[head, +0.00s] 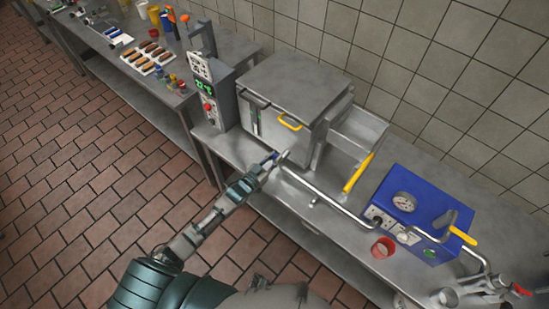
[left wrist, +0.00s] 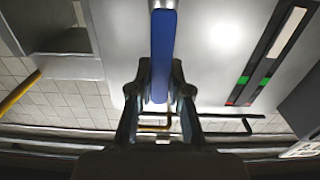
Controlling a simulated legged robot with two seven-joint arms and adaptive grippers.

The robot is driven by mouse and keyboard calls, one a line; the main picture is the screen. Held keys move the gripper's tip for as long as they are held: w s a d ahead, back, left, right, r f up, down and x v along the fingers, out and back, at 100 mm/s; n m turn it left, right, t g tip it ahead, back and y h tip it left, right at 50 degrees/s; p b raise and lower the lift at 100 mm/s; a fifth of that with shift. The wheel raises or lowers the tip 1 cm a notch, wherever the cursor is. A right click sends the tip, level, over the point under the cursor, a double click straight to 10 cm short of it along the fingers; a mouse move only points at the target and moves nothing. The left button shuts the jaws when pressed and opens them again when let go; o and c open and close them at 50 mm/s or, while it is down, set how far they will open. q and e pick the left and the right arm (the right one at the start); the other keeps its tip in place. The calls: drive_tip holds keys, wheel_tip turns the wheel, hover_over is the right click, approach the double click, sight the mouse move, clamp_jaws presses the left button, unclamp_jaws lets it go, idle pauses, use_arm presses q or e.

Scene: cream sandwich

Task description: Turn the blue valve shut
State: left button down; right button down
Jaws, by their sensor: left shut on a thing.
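The blue valve handle (left wrist: 163,45) is a long flat blue bar in the left wrist view, running down between my fingers. In the head view only a small blue bit of it (head: 274,154) shows, at the front of the steel tank (head: 290,90), near the end of a steel pipe. My left gripper (left wrist: 160,95) is shut on the blue handle, with one finger on each side. In the head view the left gripper (head: 270,162) reaches in from the lower left and hides most of the handle. My right gripper is not in view.
A steel pipe (head: 330,199) runs right along the counter to a blue box (head: 420,205) with a gauge and yellow handle. A red cup (head: 383,247) stands before it. A control post (head: 208,90) with a green display stands left of the tank.

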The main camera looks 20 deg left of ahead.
use_arm(q)
drive_tip(key=shift+w+r, duration=0.2)
drive_tip(key=shift+r, duration=0.4)
drive_tip(key=c, duration=1.1)
unclamp_jaws()
drive_tip(key=shift+f, duration=0.25)
drive_tip(key=v, duration=1.2)
